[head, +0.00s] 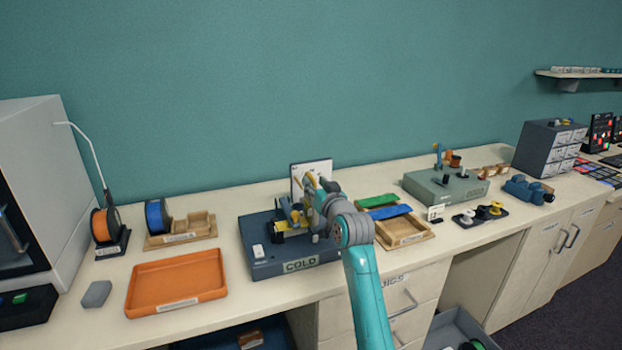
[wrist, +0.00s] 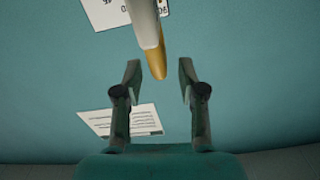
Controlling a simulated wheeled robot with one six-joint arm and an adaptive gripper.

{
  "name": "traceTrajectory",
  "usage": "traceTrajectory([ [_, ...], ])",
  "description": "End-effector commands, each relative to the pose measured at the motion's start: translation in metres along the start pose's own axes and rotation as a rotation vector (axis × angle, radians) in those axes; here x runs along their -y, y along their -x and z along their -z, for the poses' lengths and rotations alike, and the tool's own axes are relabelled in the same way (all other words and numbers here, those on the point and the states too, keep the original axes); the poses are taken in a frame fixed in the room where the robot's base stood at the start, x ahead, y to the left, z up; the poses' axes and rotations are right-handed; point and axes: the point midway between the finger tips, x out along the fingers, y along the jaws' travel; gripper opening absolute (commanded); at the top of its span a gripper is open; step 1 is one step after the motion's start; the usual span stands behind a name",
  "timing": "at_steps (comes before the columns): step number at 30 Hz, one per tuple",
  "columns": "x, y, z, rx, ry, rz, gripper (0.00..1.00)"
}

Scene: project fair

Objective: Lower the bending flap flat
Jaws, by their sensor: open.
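The dark blue bending station marked COLD (head: 262,268) stands on the bench, with yellow and dark parts on top. My arm and gripper (head: 315,190) are over its right part and hide some of it. In the wrist view my gripper (wrist: 160,78) is open. A pale bar with a yellow end (wrist: 157,62) comes down from the top, its tip between the two fingertips in the picture. I see no finger touching it. It looks like part of the flap or its handle, but I cannot tell for sure. The flap's angle is not clear.
A white card (head: 300,165) stands behind the station. An orange tray (head: 150,300) is to the left, and a wooden tray (head: 423,232) with green and blue strips is close on the right. A green-grey station (head: 416,190) stands farther right. The air above the bench is clear.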

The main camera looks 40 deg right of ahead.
Motion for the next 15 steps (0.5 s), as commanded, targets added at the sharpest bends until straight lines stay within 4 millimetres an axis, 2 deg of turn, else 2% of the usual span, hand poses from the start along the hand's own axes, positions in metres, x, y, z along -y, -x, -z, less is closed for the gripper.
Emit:
traceTrajectory([
  [1,0.0,-0.009,0.0,0.001,0.0,0.0,0.4],
  [6,0.0,-0.029,0.0,0.0,0.0,0.0,0.4],
  [15,0.0,-0.039,0.0,-0.001,0.001,-0.001,0.4],
])
